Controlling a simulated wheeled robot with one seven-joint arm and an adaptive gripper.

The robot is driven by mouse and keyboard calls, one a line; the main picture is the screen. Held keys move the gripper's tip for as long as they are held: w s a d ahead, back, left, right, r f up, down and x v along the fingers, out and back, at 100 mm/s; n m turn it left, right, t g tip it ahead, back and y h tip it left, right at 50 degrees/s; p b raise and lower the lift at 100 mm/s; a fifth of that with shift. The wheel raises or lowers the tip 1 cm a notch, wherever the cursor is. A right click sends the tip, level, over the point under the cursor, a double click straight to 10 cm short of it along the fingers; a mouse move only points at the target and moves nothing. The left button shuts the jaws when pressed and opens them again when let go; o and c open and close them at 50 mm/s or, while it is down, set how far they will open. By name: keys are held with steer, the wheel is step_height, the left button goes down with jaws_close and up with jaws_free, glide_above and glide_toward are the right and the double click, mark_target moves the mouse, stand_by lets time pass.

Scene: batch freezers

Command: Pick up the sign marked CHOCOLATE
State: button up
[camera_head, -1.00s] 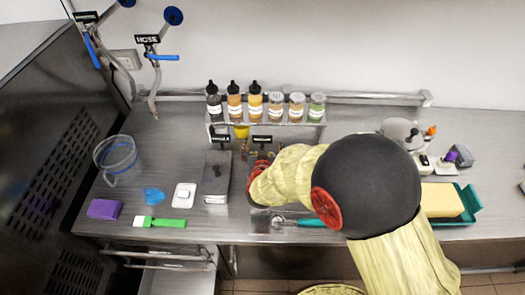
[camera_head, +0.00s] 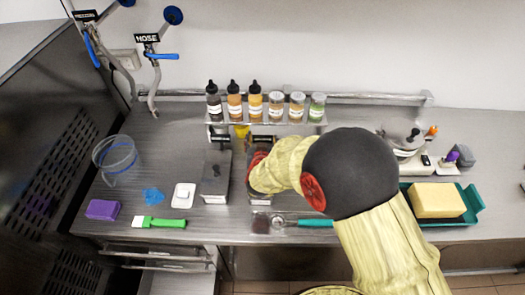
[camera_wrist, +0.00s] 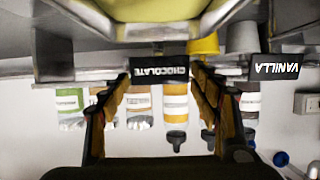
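The CHOCOLATE sign (camera_wrist: 159,69) is a small black plate with white letters, upside down in the wrist view, hanging at the front of a metal shelf edge. My gripper (camera_wrist: 158,80) is open, with one gold-and-black finger on each side of the sign. The fingertips are close to the sign's two ends; I cannot tell whether they touch it. A second sign, marked VANILLA (camera_wrist: 277,67), hangs to the right in the wrist view. In the head view my arm hides most of my gripper, below the bottle shelf.
Sauce bottles (camera_head: 234,100) and jars (camera_head: 297,107) stand on the shelf (camera_head: 268,127) just above my gripper. A lidded metal container (camera_head: 216,176) stands left of my arm. A teal-handled scoop (camera_head: 300,222) lies in front. A yellow block (camera_head: 437,200) sits at right.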

steer(key=c, duration=1)
steer(key=shift+r, duration=0.1)
steer(key=shift+c, duration=0.6)
